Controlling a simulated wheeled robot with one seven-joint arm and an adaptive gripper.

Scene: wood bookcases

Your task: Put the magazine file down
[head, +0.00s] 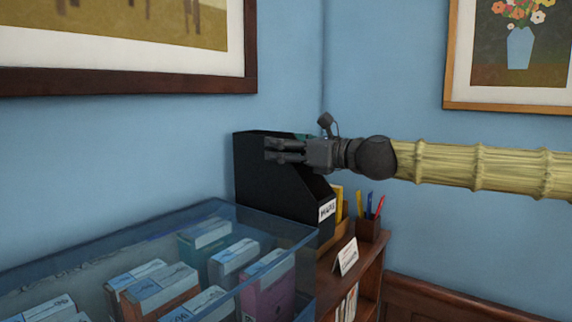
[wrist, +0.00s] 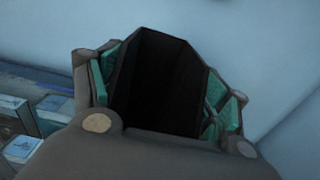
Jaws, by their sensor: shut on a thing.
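The black magazine file (head: 262,182) stands upright in the head view, with a white label low on its front edge. It is behind a clear bin, which hides its lower part, so I cannot tell whether its base touches the bookcase top. My gripper (head: 283,150) reaches in from the right at the file's upper part and is shut on it. In the wrist view, the open top of the file (wrist: 158,85) shows dark and empty between my gripper's teal-padded fingers (wrist: 165,92).
A clear blue-tinted bin (head: 275,228) with several boxes stands in front of the file. A pen holder (head: 369,229) with pens and a small white card (head: 347,256) are on the wooden bookcase (head: 368,275) to the right. Blue walls meet in a corner behind.

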